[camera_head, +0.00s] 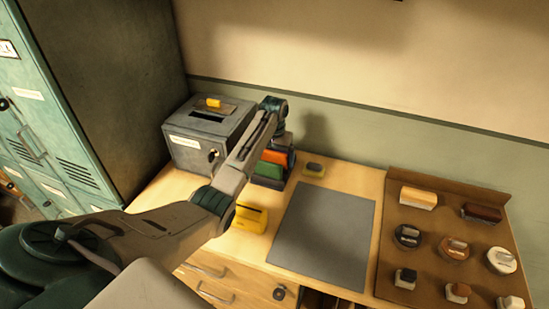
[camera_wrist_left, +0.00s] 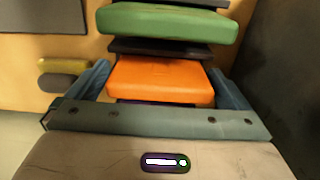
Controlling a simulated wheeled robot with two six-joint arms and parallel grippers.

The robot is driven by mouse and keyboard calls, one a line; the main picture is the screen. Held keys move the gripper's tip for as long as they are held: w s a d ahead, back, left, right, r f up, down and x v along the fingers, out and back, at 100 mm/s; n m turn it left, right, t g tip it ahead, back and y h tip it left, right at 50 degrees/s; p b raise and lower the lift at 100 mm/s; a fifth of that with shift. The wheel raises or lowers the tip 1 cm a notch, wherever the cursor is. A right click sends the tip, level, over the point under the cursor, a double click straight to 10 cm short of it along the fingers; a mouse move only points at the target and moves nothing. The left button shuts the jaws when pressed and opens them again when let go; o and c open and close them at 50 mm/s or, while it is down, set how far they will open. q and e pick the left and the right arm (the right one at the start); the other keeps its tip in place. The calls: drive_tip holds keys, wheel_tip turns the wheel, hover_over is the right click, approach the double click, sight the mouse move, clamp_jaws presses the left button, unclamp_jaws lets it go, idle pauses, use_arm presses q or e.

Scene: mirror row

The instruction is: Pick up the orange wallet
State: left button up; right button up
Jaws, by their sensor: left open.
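The orange wallet (camera_head: 278,158) lies flat in a dark stepped stand on the desk, above and behind a green wallet (camera_head: 268,171). My left gripper (camera_head: 282,146) reaches down at the stand from behind and partly hides the orange wallet. In the left wrist view the orange wallet (camera_wrist_left: 160,80) lies between the two blue-grey fingers of the left gripper (camera_wrist_left: 162,88), one at each side. The gripper is open; whether a finger touches the wallet I cannot tell. My right gripper is not in view.
A grey metal box (camera_head: 208,136) stands left of the stand. A grey mat (camera_head: 325,235) lies bare. A brown board (camera_head: 440,277) at the right holds several small items. Green lockers (camera_head: 45,125) stand left.

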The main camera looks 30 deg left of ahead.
use_arm(q)
drive_tip(key=shift+f, duration=1)
drive_tip(key=c, duration=0.8)
